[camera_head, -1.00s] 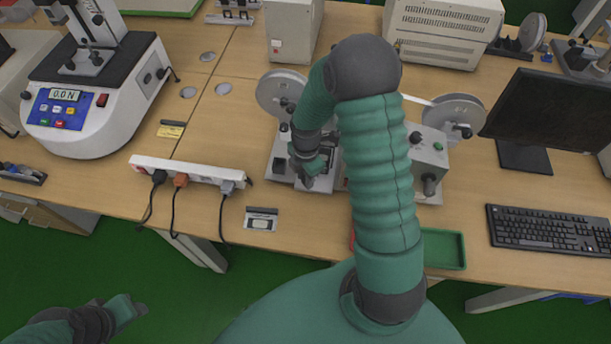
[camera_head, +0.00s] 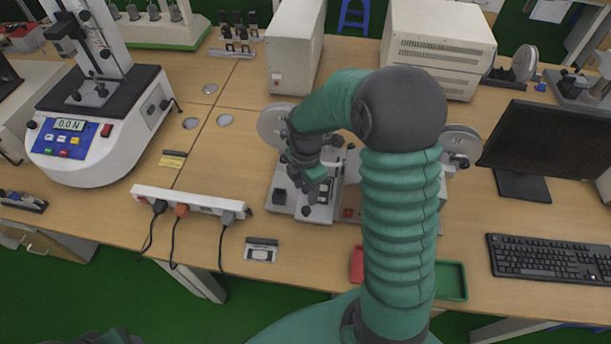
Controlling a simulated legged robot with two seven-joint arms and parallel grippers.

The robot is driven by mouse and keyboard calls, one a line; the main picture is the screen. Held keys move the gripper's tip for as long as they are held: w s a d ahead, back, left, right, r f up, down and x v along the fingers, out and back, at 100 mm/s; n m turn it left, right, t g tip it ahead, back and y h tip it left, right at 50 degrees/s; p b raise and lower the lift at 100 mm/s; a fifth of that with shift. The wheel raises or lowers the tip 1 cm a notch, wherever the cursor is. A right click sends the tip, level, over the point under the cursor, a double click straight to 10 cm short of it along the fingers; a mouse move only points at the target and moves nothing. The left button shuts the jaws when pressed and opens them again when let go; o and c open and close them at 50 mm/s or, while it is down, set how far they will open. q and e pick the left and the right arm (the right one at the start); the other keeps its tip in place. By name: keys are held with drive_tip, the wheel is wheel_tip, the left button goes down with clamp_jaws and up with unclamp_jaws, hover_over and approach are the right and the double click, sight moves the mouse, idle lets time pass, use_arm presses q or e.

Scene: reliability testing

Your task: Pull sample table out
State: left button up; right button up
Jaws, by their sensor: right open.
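The test machine (camera_head: 283,203), a light grey device with two reels, stands on the wooden bench in the middle of the view. Its sample table (camera_head: 318,211) appears to be the pale plate at the front left of the machine, with a dark knob at its front. My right gripper (camera_head: 316,174) is open and points down just above the rear of this plate. The gripper hides part of the plate, and I cannot tell whether it touches it. My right arm covers the middle of the machine. Only a sliver of my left gripper (camera_head: 108,337) shows at the bottom left edge.
A power strip (camera_head: 190,201) with cables lies left of the machine. A small grey gauge (camera_head: 261,250) lies near the bench's front edge. A green tray (camera_head: 452,280) and a red tray (camera_head: 357,265) sit in front. A monitor (camera_head: 550,145) and keyboard (camera_head: 545,257) stand at right.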

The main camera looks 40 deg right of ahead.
drive_tip(key=r, duration=0.5)
drive_tip(key=shift+a+r, duration=0.2)
drive_tip(key=shift+r, duration=0.15)
drive_tip(key=shift+d, duration=0.1)
